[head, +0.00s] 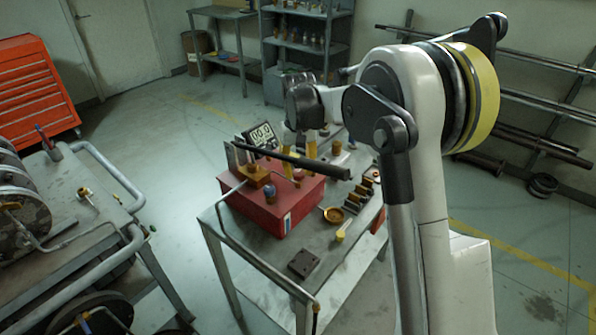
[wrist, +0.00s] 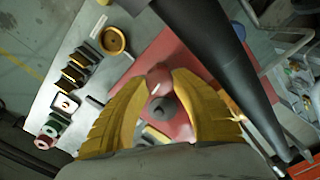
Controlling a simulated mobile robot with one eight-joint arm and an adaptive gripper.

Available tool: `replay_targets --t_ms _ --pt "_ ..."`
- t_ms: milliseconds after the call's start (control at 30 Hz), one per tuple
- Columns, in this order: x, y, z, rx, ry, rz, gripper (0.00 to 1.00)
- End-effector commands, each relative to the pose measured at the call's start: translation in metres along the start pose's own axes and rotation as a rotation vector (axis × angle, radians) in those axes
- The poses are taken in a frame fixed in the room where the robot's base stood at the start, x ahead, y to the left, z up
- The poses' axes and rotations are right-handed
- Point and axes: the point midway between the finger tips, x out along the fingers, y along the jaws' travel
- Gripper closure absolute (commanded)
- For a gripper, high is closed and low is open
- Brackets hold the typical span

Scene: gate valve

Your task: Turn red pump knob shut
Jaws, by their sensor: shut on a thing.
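The red pump (head: 283,203) is a red box on the metal table, with a long black handle (head: 318,165) across its top. The handle also crosses the right side of the wrist view (wrist: 225,62). My gripper (head: 299,145) reaches down over the pump, its yellow fingers partly behind the handle. In the wrist view, the fingers close from both sides on the red knob (wrist: 158,80). A grey round part (wrist: 161,107) sits just beside the knob, between the fingers. The knob is hidden in the head view, and its turn angle cannot be told.
A digital display (head: 262,135) stands behind the pump. A brass dish (head: 333,215), a dark block (head: 303,263) and a row of fittings (head: 362,193) lie on the metal table (head: 330,283). A pipe-laden bench (head: 75,205) is at left.

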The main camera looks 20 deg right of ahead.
Motion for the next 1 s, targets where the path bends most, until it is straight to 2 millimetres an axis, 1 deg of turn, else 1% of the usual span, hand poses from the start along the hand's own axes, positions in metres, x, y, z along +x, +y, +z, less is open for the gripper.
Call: replay_targets --t_ms 167,367,1000 --pt "-0.0001 0.0002 0.0004 0.047 -0.001 0.000 0.99" --pt "-0.0009 0.0006 0.0004 0.168 -0.001 0.000 0.99" --pt "-0.0004 0.0022 0.0014 0.765 -0.002 0.001 0.99"
